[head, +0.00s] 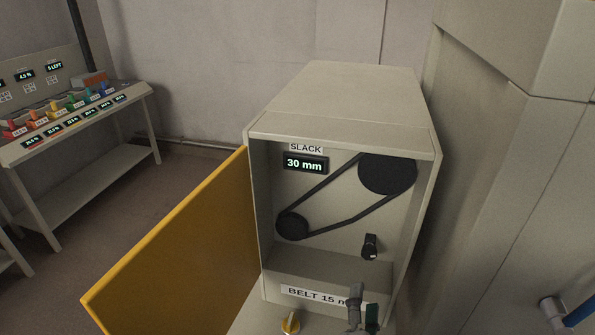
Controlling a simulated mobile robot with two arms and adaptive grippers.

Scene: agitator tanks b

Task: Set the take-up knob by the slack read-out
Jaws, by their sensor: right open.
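The slack read-out (305,164) shows 30 mm under a SLACK label, inside an open cabinet (345,100). A black belt (330,189) runs between a small pulley (292,226) at lower left and a large pulley (387,175) at upper right. A black knob (370,246) sits on the back panel below the large pulley; I see no label on it. My right gripper (363,303) is open at the cabinet's lower front, below the black knob and apart from it. It hides the end of the label reading "BELT 15 m". My left gripper is out of view.
The cabinet's yellow door (180,245) stands open to the left. A large beige housing (490,150) stands close on the right. A bench (75,120) with coloured items and displays is at far left.

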